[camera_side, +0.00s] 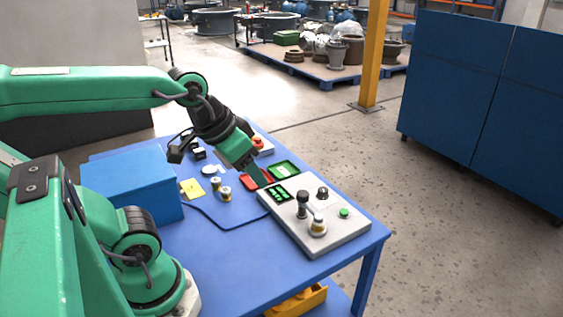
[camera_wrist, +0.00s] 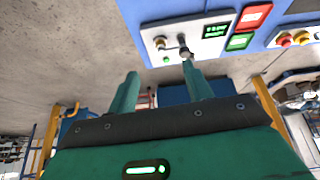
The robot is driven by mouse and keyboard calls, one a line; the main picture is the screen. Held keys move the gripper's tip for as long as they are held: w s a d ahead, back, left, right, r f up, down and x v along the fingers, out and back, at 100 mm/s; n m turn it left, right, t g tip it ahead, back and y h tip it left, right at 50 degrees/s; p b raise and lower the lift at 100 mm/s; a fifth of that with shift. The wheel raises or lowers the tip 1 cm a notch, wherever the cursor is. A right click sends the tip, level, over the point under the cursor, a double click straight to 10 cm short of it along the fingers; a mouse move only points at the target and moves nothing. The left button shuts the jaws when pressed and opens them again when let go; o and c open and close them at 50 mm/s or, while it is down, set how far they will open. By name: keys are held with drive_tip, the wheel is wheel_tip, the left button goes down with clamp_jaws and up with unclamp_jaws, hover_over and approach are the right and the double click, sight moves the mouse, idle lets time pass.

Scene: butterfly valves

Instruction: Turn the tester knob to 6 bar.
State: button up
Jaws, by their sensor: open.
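The tester (camera_side: 285,218) is a pale grey box on the blue table, with a dark display (camera_side: 280,193) showing small green digits. A dark knob (camera_side: 323,193) sits on a pale plate toward its far edge; its pointer setting is too small to read. A taller black-topped post (camera_side: 302,204), a brass fitting (camera_side: 318,225) and a green button (camera_side: 344,212) are also on it. My gripper (camera_side: 262,180) is open and empty, just beyond the display end of the tester. In the wrist view, the tester (camera_wrist: 150,33) lies ahead of my spread fingers (camera_wrist: 161,77).
A red tray (camera_side: 250,184) and a green tray (camera_side: 284,170) lie beside my gripper. A blue box (camera_side: 130,185), a yellow note (camera_side: 192,188) and small brass parts (camera_side: 224,194) are on the table's left. The table's front right corner (camera_side: 375,238) is clear.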

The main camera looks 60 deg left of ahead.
drive_tip(key=w+a+r+n+g, duration=0.1)
drive_tip(key=w+a+n, duration=0.1)
drive_tip(key=w+n, duration=0.45)
drive_tip(key=n+g, duration=0.4)
drive_tip(key=n, duration=0.9)
hover_over(323, 189)
drive_tip(key=shift+f, duration=7.3)
drive_tip(key=shift+f, duration=3.9)
drive_tip(key=c, duration=1)
